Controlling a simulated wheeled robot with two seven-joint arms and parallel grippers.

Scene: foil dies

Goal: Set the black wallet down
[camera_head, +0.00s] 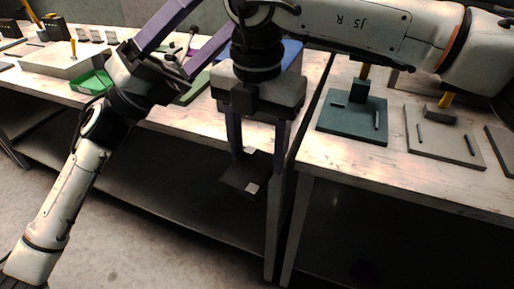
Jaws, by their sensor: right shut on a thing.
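The black wallet (246,173) is a dark, flat piece between the fingertips of my right gripper (258,157). The right gripper points down and is shut on it. In the picture the wallet shows in front of the dark space below the table's front edge, apart from the tabletop.
The wooden table (190,121) holds a green tray (92,82) and a grey block (60,62). The right table (338,160) holds a teal plate (350,124) and a beige plate (440,146) with small metal pins. A narrow gap separates the tables.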

